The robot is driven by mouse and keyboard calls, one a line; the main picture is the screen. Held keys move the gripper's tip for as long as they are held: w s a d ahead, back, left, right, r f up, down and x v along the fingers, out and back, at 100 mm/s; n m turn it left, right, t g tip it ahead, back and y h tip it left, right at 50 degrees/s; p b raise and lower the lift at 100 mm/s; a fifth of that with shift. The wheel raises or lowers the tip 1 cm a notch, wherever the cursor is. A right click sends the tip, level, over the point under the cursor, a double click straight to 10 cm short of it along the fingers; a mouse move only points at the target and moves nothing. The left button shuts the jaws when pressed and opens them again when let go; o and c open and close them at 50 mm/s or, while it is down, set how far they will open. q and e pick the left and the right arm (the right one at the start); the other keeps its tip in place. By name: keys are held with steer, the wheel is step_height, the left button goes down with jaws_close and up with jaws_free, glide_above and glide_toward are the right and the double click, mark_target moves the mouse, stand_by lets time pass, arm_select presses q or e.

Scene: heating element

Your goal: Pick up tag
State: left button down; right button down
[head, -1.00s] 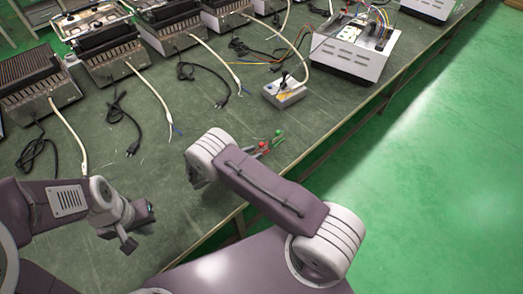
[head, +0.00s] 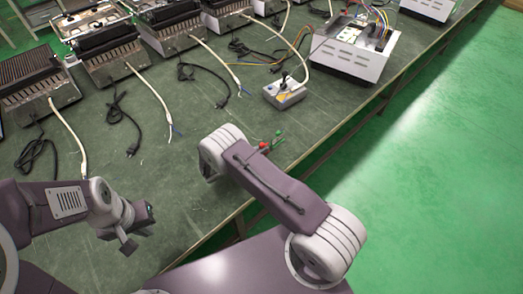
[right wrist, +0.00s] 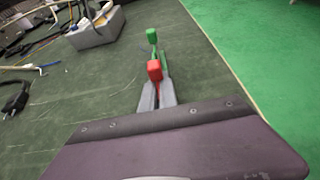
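No thing in view can be clearly made out as a tag. A small red piece (head: 264,145) and a small green piece (head: 279,134) are at the table's front edge, just beyond my right forearm. In the right wrist view, the red piece (right wrist: 154,70) is nearer and the green piece (right wrist: 152,36) is behind it. Narrow grey prongs adjoin the red piece; I cannot tell whether they are my right gripper's fingers or part of the pieces. My left gripper (head: 139,230) is open and empty over the table's near left.
The green worktable (head: 190,165) carries several heater units (head: 110,58) with loose cords at the back left. A small white box (head: 285,94) and a white open-topped device (head: 354,52) with coloured wires stand right of centre. The middle is mostly clear.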

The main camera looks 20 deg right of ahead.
mark_target(263, 144)
steer(key=r, duration=0.1)
steer(key=r+p, duration=0.1)
steer(key=r, duration=0.3)
steer(key=shift+s+d, duration=0.1)
steer(key=shift+d, duration=0.2)
steer(key=s+d+r+p, duration=0.1)
steer(key=s+d+r, duration=0.1)
steer(key=d, duration=0.3)
steer(key=s+d+r+p, duration=0.1)
steer(key=s+d+r, duration=0.1)
steer(key=d+r, duration=0.2)
steer(key=shift+s+d, duration=0.3)
steer(key=shift+d, duration=0.3)
